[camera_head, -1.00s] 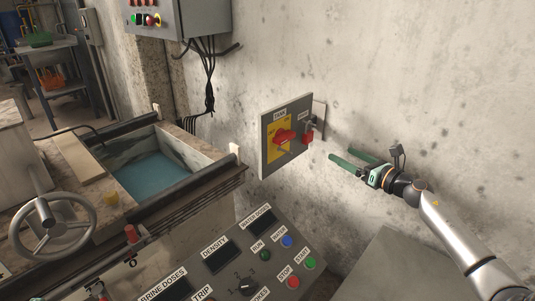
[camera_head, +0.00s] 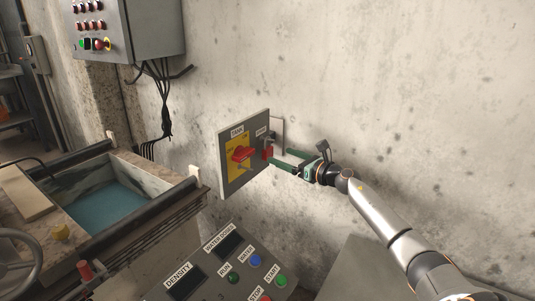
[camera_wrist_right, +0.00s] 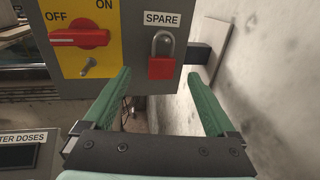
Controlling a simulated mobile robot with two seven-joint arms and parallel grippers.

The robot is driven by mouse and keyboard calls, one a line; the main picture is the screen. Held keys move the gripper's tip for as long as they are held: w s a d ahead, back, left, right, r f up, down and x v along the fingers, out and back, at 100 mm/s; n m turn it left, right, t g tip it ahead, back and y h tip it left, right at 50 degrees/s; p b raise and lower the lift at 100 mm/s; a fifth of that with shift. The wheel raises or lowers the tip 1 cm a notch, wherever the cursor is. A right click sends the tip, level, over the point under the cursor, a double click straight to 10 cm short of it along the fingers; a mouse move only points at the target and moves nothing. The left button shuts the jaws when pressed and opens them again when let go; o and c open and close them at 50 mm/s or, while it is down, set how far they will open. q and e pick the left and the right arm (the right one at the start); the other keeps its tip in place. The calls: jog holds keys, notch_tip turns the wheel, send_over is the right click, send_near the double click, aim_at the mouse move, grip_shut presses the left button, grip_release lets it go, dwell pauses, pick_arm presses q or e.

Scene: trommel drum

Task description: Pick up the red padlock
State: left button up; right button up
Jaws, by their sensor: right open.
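The red padlock (camera_wrist_right: 161,68) hangs by its grey shackle on the right side of a grey panel, under a SPARE label. In the head view the padlock (camera_head: 268,152) is small, at the panel's right edge. My right gripper (camera_head: 279,159) is open, its green fingers pointing at the padlock. In the right wrist view the fingers (camera_wrist_right: 160,85) are spread to the left and right of the padlock, with the padlock in line with the gap. Contact cannot be made out. My left gripper is not in view.
The grey panel (camera_head: 228,178) also carries a red rotary switch (camera_wrist_right: 80,38) on a yellow plate, left of the padlock. A concrete wall (camera_head: 400,90) lies close on the right. A button console (camera_head: 205,268) stands below, and a water tank (camera_head: 110,205) is at left.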

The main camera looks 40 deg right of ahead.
aim_at(270, 150)
jog(key=shift+w+b, duration=0.75)
jog(key=shift+w, duration=1.35)
jog(key=shift+w+a, duration=0.1)
jog(key=shift+w, duration=0.45)
jog(key=shift+c, duration=0.3)
grip_shut()
